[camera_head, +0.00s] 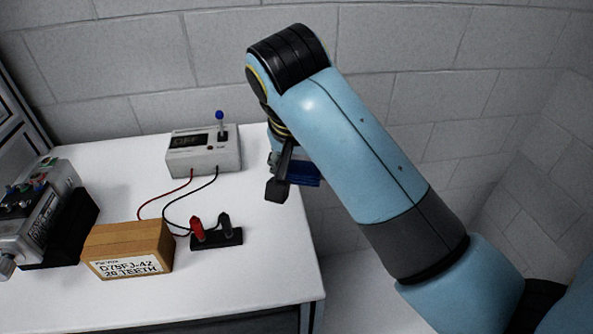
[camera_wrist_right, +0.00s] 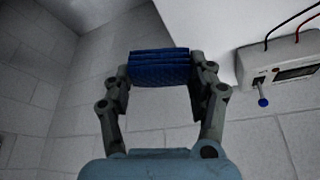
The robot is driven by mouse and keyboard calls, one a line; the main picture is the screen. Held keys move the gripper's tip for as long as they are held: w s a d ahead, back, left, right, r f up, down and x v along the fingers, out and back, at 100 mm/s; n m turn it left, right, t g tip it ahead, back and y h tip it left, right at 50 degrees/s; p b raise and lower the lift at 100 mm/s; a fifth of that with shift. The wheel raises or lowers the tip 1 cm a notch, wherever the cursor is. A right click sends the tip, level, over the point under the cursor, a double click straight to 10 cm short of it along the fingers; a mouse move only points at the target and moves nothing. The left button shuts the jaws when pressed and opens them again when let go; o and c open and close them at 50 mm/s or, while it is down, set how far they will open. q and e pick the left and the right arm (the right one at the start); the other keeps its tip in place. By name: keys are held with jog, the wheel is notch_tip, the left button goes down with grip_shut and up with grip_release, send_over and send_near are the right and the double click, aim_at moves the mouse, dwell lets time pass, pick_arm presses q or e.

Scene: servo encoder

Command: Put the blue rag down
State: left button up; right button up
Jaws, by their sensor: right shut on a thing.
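The blue rag (camera_wrist_right: 159,67) is a folded, layered block held between the two fingers of my right gripper (camera_wrist_right: 161,82) in the right wrist view. In the head view the rag (camera_head: 304,174) shows partly behind my right gripper (camera_head: 284,178) and arm. The gripper is at the right edge of the white table (camera_head: 262,262), and the rag appears beyond that edge. I cannot tell its exact height. My left gripper is not in view.
A grey switch box (camera_head: 203,158) with a blue-tipped lever stands at the table's back. Red and black wires run to a black terminal block (camera_head: 217,239). A wooden labelled box (camera_head: 128,249) and a grey device (camera_head: 42,205) are at left. The table's front right is clear.

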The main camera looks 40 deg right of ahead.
jog(key=shift+s+d+f, duration=0.15)
jog(key=shift+s+f, duration=0.25)
jog(key=shift+f, duration=0.45)
jog(key=w+f, duration=0.2)
jog(key=w, duration=0.1)
jog(key=w+f, duration=0.2)
jog(key=w, duration=0.2)
jog(key=w+f, duration=0.3)
jog(key=w, duration=0.1)
jog(key=shift+w, duration=0.2)
notch_tip(320, 180, down, 3)
jog(key=shift+d+f+p, duration=0.1)
jog(key=shift+f+p, duration=0.1)
jog(key=shift+p, duration=0.15)
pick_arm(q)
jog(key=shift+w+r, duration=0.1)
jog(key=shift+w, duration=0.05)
pick_arm(e)
jog(key=shift+f, duration=0.25)
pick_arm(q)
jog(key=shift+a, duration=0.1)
